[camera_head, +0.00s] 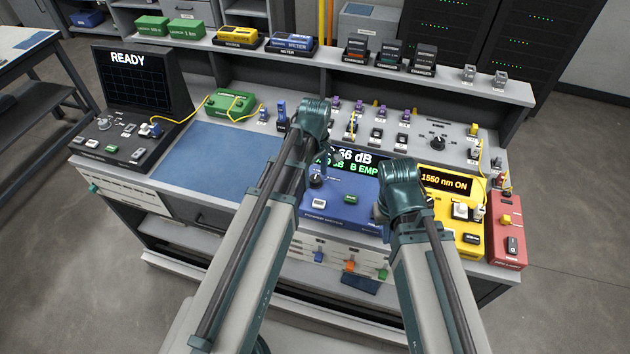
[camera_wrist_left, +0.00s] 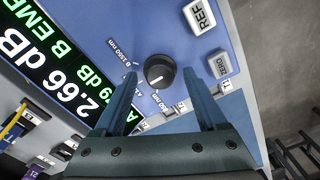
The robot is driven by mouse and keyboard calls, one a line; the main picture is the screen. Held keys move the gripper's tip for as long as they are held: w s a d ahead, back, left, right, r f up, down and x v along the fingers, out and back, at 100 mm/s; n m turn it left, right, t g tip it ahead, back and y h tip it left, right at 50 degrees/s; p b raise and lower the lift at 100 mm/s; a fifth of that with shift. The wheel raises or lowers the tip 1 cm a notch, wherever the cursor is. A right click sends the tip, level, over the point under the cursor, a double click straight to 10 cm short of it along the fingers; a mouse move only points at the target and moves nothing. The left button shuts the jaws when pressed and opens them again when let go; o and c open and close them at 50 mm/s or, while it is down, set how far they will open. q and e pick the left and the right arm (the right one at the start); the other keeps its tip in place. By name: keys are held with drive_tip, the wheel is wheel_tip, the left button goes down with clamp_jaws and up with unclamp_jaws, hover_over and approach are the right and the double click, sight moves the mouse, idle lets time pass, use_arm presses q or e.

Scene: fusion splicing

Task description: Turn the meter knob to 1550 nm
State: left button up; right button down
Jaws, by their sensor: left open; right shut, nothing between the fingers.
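The blue power meter (camera_head: 345,212) stands on the bench with a lit screen reading 2.66 dB. Its round black knob (camera_head: 317,181) is at the left of its panel. In the left wrist view the knob (camera_wrist_left: 159,72) shows a short white mark, and a 1550 nm label (camera_wrist_left: 123,52) is printed to its upper left. Other labels around it are partly hidden by a finger. My left gripper (camera_wrist_left: 161,75) is open, its fingers on either side of the knob in this view; contact cannot be told. My right gripper (camera_head: 381,207) is shut and empty near the meter's right side.
A yellow unit (camera_head: 465,235) reading 1550 nm ON stands right of the meter, then a red box (camera_head: 506,230). REF (camera_wrist_left: 199,15) and ZERO (camera_wrist_left: 220,65) buttons are close to the knob. A blue mat (camera_head: 215,160) lies clear at the left.

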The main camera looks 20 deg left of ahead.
use_arm(q)
clamp_jaws()
idle(0.5)
drive_tip(key=shift+m, duration=0.3)
drive_tip(key=m, duration=0.4)
drive_tip(key=shift+m, duration=2.5)
